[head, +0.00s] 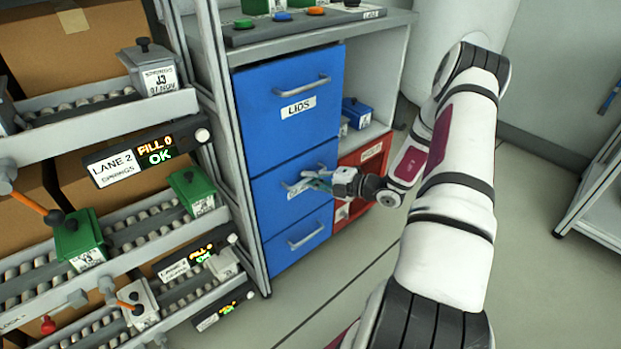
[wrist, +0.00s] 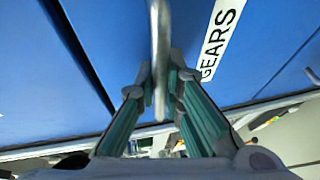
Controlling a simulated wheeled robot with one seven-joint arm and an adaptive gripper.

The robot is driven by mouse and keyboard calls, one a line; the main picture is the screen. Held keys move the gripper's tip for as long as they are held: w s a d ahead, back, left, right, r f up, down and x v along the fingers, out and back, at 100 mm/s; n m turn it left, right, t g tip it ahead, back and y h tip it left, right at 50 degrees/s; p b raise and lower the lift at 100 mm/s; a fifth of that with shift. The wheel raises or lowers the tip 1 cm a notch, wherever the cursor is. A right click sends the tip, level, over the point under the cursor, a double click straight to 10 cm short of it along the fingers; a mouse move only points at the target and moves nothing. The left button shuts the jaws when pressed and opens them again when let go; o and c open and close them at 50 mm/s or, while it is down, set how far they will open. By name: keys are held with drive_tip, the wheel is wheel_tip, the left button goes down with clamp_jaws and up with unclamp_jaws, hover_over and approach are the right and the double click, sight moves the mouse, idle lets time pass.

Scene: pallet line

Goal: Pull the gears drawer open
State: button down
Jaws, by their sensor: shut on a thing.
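The gears drawer (head: 268,207) is the middle blue drawer of the cabinet. Its front looks about level with the drawers above and below in the head view. Its white GEARS label (wrist: 222,35) shows in the wrist view; in the head view my gripper partly covers it. My gripper (head: 318,184) is at the drawer's front. In the wrist view, the green-padded fingers of my gripper (wrist: 160,88) are closed on the metal drawer handle (wrist: 159,35), one on each side.
The blue LIDS drawer (head: 285,130) is above and another blue drawer (head: 300,243) is below. Roller lanes with boxes (head: 80,240) stand to the left. The floor (head: 340,300) in front is clear.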

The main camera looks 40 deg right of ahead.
drive_tip(key=s+p, duration=0.7)
drive_tip(key=s, duration=1.8)
drive_tip(key=shift+s+d+p, duration=0.25)
drive_tip(key=shift+d+p, duration=0.15)
drive_tip(key=shift+d, duration=0.05)
drive_tip(key=c, duration=2)
unclamp_jaws()
drive_tip(key=shift+o, duration=0.2)
drive_tip(key=shift+s, duration=0.1)
drive_tip(key=v, duration=1.1)
drive_tip(key=shift+s+d, duration=0.25)
drive_tip(key=shift+s, duration=0.1)
